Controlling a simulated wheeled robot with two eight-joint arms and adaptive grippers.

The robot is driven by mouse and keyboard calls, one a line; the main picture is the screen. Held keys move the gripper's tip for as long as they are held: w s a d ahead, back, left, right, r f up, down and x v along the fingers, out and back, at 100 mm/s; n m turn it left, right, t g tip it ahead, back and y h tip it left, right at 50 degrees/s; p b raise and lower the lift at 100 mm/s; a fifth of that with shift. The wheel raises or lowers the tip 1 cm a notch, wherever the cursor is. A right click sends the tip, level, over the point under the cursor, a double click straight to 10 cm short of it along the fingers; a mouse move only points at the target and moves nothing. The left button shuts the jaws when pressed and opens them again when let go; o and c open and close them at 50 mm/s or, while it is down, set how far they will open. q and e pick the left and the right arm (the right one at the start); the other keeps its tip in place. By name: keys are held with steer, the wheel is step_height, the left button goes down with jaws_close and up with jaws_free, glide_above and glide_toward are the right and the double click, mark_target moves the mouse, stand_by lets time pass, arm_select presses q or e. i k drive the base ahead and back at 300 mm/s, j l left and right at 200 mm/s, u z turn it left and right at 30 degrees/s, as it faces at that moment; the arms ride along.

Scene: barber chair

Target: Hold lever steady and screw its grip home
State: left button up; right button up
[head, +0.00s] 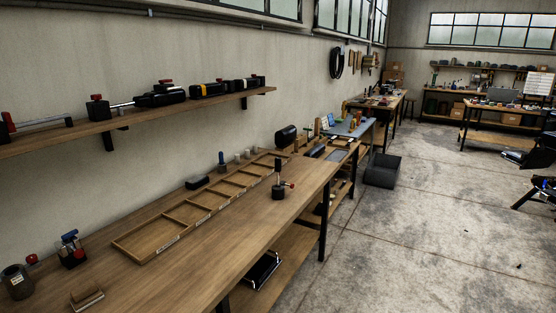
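Neither of my grippers is in view. No lever with a separate grip can be made out for certain. Whether either is part of a barber chair I cannot tell.
A divided wooden tray (160,246) lies along the bench. A blue-topped device (72,250) and a dark cylinder (17,282) stand near left. A wall shelf (140,121) holds tools. A dark bin (382,170) sits on the floor. The concrete floor (430,240) at right is largely clear.

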mark_target(277, 160)
steer(key=i+l+u, duration=0.1)
steer(key=u, duration=0.65)
steer(key=i+l+u, duration=0.25)
steer(key=l+u, duration=0.2)
steer(key=l, duration=0.2)
steer(key=i+l+u, duration=0.25)
steer(key=l+u, duration=0.2)
steer(key=l, duration=0.25)
